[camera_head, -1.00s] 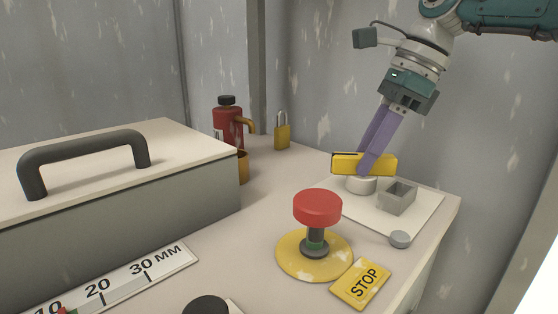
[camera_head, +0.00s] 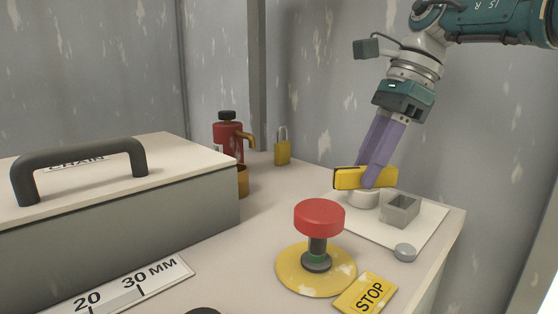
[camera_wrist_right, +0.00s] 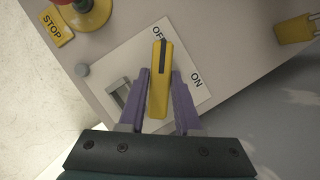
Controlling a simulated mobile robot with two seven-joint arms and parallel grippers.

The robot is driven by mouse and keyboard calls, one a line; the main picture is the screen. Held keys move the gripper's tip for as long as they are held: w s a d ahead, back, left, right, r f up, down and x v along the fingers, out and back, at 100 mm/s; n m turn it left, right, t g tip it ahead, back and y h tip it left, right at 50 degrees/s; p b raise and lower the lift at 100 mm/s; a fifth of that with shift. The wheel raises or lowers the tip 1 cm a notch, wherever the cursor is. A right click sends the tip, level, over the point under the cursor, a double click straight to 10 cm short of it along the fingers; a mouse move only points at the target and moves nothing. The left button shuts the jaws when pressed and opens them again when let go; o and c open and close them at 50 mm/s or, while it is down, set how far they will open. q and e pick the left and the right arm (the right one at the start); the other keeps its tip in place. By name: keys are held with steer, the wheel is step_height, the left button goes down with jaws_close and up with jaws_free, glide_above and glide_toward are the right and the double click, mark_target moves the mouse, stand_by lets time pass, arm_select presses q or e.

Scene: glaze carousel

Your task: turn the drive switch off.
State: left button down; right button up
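In the right wrist view, the handle (camera_wrist_right: 160,85) points at the OFF mark (camera_wrist_right: 158,33). The ON mark (camera_wrist_right: 196,80) is off to its right. My right gripper (camera_head: 372,180) has one purple finger on each side of the handle. In the wrist view, a narrow gap shows between the handle and the right-hand finger of this gripper (camera_wrist_right: 161,72). My left gripper is not in view.
A red stop button (camera_head: 319,217) on a yellow disc stands in front of the switch, with a STOP label (camera_head: 366,294). A padlock (camera_head: 282,152) and red bottle (camera_head: 227,140) stand behind.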

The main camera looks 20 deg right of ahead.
mark_target(365, 167)
steer(key=o, duration=0.4)
steer(key=p+v, duration=0.3)
steer(key=v, duration=0.6)
steer(key=shift+r+p, duration=0.15)
steer(key=shift+p, duration=0.15)
steer(key=shift+d+r, duration=0.15)
steer(key=shift+r, duration=0.2)
steer(key=shift+f, duration=0.1)
steer(key=shift+p, duration=0.3)
steer(key=a+f+h, duration=0.1)
steer(key=f, duration=0.1)
steer(key=a+f+h, duration=0.1)
steer(key=f+h, duration=0.1)
steer(key=f, duration=0.1)
steer(key=w+a+f+g+h+b, duration=0.1)
steer(key=a+f, duration=0.1)
steer(key=f, duration=0.1)
steer(key=shift+f, duration=0.2)
